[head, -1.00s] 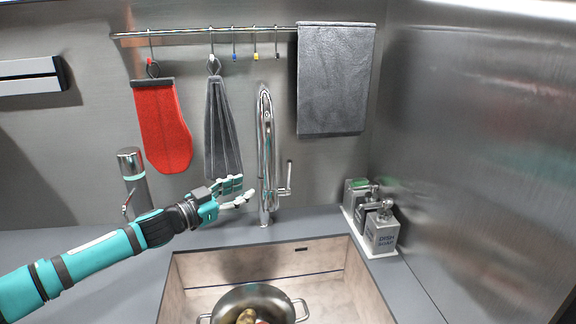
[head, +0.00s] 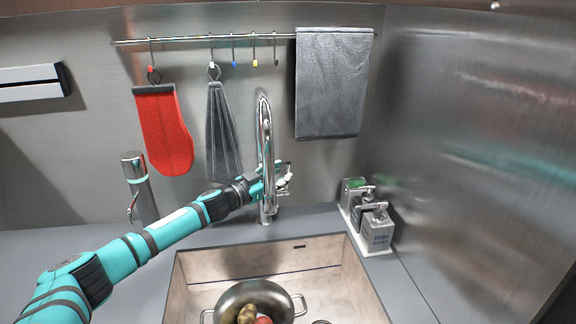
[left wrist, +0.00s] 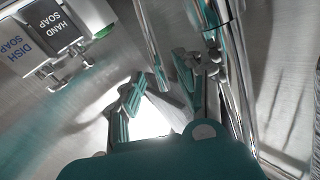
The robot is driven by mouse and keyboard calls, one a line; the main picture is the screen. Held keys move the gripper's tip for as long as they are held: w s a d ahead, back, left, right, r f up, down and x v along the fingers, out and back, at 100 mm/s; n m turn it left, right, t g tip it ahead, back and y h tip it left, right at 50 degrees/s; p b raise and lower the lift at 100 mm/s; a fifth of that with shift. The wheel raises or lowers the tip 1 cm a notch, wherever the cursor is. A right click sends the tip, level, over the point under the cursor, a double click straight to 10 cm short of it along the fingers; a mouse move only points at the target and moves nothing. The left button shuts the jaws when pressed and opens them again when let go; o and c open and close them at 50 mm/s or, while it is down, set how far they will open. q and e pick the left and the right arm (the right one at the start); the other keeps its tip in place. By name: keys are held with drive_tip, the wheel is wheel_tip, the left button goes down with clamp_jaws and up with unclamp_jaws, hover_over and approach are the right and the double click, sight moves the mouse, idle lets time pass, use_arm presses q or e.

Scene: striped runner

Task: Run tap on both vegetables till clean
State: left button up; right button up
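The metal tap (head: 264,140) stands behind the sink, its tall curved spout upright. I see no water running from it. My left gripper (head: 281,178) is beside the tap's side lever, with its fingers around or near it; contact is unclear. In the left wrist view the fingers (left wrist: 160,72) are apart, with the shiny tap (left wrist: 150,45) close by. A brown potato-like vegetable (head: 247,314) and a red vegetable (head: 263,320) lie in a metal pot (head: 232,297) in the sink, cut off by the picture's bottom edge. My right gripper is not in view.
The sink (head: 200,264) has beige walls. Soap dispensers (head: 378,230) stand at its right back corner. A metal cylinder (head: 138,180) stands left of the tap. A red mitt (head: 163,130), a grey cloth (head: 222,135) and a grey towel (head: 333,85) hang above.

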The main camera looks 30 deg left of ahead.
sight(288, 170)
use_arm(q)
drive_tip(key=shift+x, duration=1.8)
drive_tip(key=shift+c, duration=0.2)
clamp_jaws()
drive_tip(key=shift+d, duration=0.1)
